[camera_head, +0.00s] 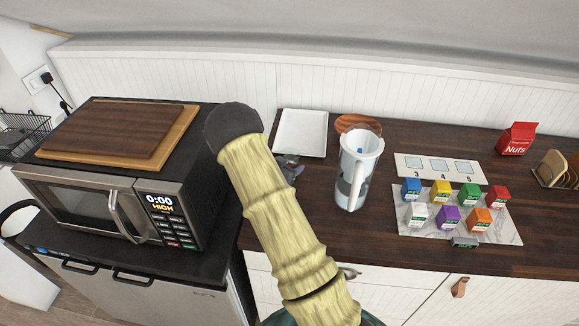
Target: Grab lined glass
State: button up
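I cannot pick out a separate lined glass with certainty. A tall pale, see-through jug (357,168) with a handle and grey bands stands upright on the dark wooden counter, with a small blue spot inside its top. My arm rises from the bottom edge to a dark joint left of the jug and hides part of the counter. A small grey part just right of the arm looks like my gripper (290,165), mostly hidden. It is left of the jug and apart from it in the picture. Its fingers cannot be made out.
A white tray (300,133) and a round wooden plate (357,123) lie behind the jug. Several small coloured boxes stand on a marble board (505,228) at right, near a numbered white panel (440,168) and a red nuts bag (516,139). A microwave (80,197) with cutting boards stands left.

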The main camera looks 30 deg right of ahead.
jog(key=shift+r, duration=0.2)
notch_tip(320, 180, up, 10)
jog(key=b, duration=0.1)
jog(key=shift+f, duration=0.2)
dwell(0.7)
dwell(0.8)
